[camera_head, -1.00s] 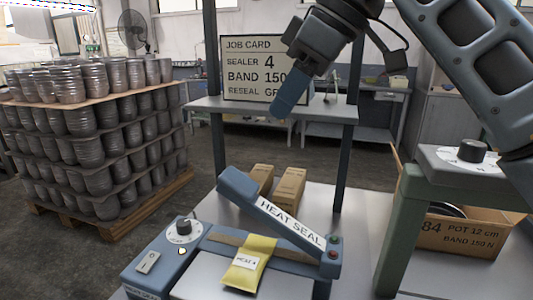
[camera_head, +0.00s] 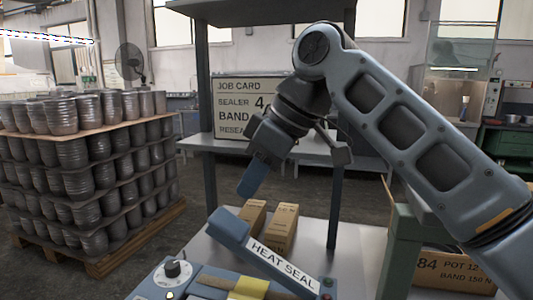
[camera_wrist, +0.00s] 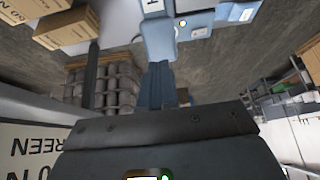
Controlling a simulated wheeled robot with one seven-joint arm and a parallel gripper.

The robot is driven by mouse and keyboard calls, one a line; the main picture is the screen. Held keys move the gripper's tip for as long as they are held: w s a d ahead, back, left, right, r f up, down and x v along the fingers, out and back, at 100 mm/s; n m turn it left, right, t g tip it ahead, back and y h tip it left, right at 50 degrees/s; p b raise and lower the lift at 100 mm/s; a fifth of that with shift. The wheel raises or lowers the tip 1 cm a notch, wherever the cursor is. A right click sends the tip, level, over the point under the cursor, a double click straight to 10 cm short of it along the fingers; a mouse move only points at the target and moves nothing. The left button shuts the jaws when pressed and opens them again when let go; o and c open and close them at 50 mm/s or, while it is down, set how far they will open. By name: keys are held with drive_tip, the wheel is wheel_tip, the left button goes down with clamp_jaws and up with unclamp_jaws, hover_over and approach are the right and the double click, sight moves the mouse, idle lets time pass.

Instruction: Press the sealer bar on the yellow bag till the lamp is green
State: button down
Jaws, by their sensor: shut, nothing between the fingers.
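The heat sealer's blue bar (camera_head: 240,236), labelled HEAT SEAL, is raised at a slant, its free end up at the left. The yellow bag (camera_head: 250,286) lies under it on the sealer, mostly cut off by the bottom edge of the head view. My gripper (camera_head: 252,178) is shut and empty, pointing down a little above the bar's raised end, apart from it. In the wrist view my blue fingers (camera_wrist: 155,88) point towards the bar's end (camera_wrist: 158,42). A red button or lamp (camera_head: 326,297) and a greenish one (camera_head: 328,282) sit at the bar's right end; I cannot tell whether either is lit.
Two cardboard boxes (camera_head: 282,228) stand behind the bar. A dial (camera_head: 173,270) is on the sealer's left. The job card (camera_head: 232,105), partly hidden by my arm, stands on the shelf behind. A green stand (camera_head: 403,245) and a carton (camera_head: 450,268) are at right; stacked pots (camera_head: 60,155) are at left.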

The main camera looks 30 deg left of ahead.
sight(228, 219)
drive_tip(key=x, duration=0.5)
drive_tip(key=shift+a+f+p, duration=0.15)
drive_tip(key=shift+f+p, duration=0.2)
drive_tip(key=shift+s+a, duration=0.1)
